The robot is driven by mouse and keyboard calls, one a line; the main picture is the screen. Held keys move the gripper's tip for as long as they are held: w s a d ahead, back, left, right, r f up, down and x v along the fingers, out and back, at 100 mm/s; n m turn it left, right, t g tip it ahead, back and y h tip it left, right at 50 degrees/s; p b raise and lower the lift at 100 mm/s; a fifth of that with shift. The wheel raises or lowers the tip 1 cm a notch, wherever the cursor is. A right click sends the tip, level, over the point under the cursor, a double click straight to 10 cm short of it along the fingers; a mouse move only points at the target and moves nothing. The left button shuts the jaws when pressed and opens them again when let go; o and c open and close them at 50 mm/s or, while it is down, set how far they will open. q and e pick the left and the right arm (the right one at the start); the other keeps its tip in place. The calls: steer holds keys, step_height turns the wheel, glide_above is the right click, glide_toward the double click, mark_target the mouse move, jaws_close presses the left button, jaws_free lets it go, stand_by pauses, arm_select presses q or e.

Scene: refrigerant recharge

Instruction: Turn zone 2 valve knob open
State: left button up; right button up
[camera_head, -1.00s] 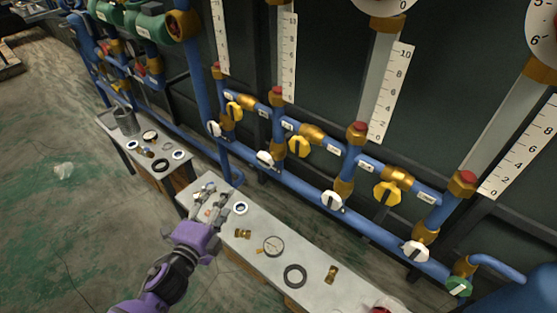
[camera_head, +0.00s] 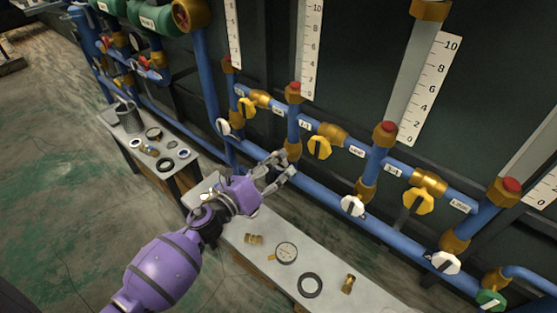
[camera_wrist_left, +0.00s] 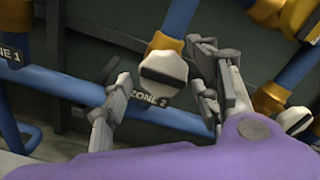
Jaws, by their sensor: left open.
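The zone 2 valve knob (camera_wrist_left: 163,74) is white with a dark bar across its face. It sits on a blue pipe (camera_wrist_left: 70,86) beside the "ZONE 2" label (camera_wrist_left: 148,99) in the left wrist view. The dark bar lies roughly along the pipe. My left gripper (camera_wrist_left: 160,72) is open, with one finger on each side of the knob; I cannot tell whether they touch it. In the head view my left gripper (camera_head: 288,164) is up at the lower blue pipe and hides this knob. My right gripper is not in view.
Yellow knobs (camera_head: 319,147) sit on branches above. Below, a bench (camera_head: 225,232) holds a gauge (camera_head: 286,253), a black ring (camera_head: 310,285) and brass fittings (camera_head: 348,284).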

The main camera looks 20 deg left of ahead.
arm_select(q)
steer(key=shift+x, duration=1.15)
steer(key=shift+c, duration=0.3)
steer(key=c, duration=1)
steer(key=shift+a, duration=0.1)
steer(key=shift+c, duration=0.2)
